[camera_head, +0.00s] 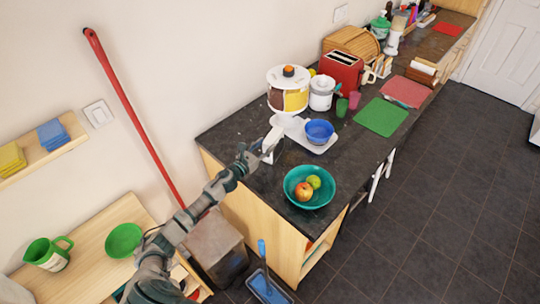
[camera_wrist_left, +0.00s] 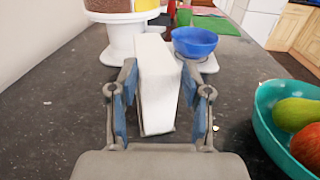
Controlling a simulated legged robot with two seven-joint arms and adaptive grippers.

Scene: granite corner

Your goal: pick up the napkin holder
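A white, narrow upright block (camera_wrist_left: 158,85), which looks like the napkin holder, stands on the dark countertop. In the head view it (camera_head: 270,142) is partly hidden by my left gripper (camera_head: 254,158). In the left wrist view my left gripper (camera_wrist_left: 160,105) is open, with a blue-padded finger on each side of the block. A narrow gap shows beside each pad lower down; at the far ends I cannot tell whether they touch. My right gripper is not in view.
A teal fruit bowl (camera_head: 296,201) stands near the counter's front end. Behind the block are a blue bowl (camera_head: 319,131) on a white tray-like base, a large white-and-yellow container (camera_head: 288,97) and a red toaster (camera_head: 341,72). A red pole (camera_head: 135,118) leans against the wall.

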